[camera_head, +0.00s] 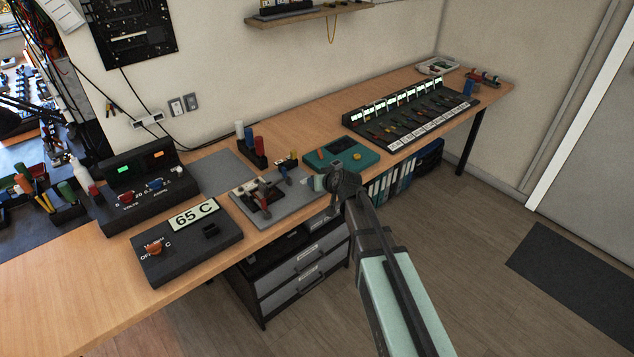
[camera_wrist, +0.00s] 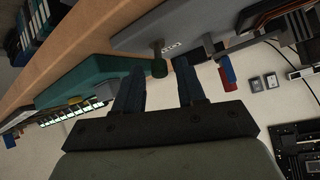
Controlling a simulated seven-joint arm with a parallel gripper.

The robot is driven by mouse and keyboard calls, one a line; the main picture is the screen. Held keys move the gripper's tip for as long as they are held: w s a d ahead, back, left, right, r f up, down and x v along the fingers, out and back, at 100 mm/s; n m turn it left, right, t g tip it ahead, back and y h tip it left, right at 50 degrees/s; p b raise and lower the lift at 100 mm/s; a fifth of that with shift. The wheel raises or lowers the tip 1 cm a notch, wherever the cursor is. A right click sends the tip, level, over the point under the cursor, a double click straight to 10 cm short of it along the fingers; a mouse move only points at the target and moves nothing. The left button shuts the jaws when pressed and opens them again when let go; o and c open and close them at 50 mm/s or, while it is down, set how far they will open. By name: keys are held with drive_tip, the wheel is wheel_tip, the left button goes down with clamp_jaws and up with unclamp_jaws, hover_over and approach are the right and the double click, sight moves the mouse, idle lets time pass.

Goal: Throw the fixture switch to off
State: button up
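A grey fixture plate (camera_head: 285,208) lies on the bench in front of the middle of the wall. A red-handled lever (camera_head: 262,196) stands on its dark base. I cannot tell surely whether this lever is the fixture switch, and no on or off marking is readable. My gripper (camera_head: 287,174) hangs over the right side of the plate, right of the red lever. In the wrist view its two blue fingers (camera_wrist: 158,70) stand apart with nothing clearly held. The grey plate also shows there (camera_wrist: 205,18), with a small label on its edge.
A black box reading 65 C (camera_head: 187,250) and a power supply (camera_head: 140,196) stand to the left. A teal box (camera_head: 347,160) is close on the right. Red and blue cylinders (camera_head: 255,143) stand behind. A switch rack (camera_head: 415,118) lies further right.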

drive_tip(key=v, duration=1.2)
drive_tip(key=shift+s, duration=0.1)
idle(0.4)
drive_tip(key=s+d+f+m+g+h, duration=0.1)
drive_tip(key=s+d+f+g+h, duration=0.2)
drive_tip(key=s+f, duration=0.6)
drive_tip(key=s+d+f+m+g+h, duration=0.1)
drive_tip(key=s+d+f+g, duration=0.4)
drive_tip(key=f, duration=0.6)
drive_tip(key=s+d+f+m+g+h, duration=0.15)
drive_tip(key=s+d+f, duration=0.25)
drive_tip(key=s+f, duration=0.55)
drive_tip(key=s+d+f+g, duration=0.3)
drive_tip(key=s+f, duration=0.5)
drive_tip(key=s, duration=0.3)
drive_tip(key=s+d+f+g, duration=0.3)
drive_tip(key=s+f, duration=0.5)
drive_tip(key=s, duration=0.4)
drive_tip(key=shift+s+d, duration=0.25)
drive_tip(key=shift+d, duration=0.1)
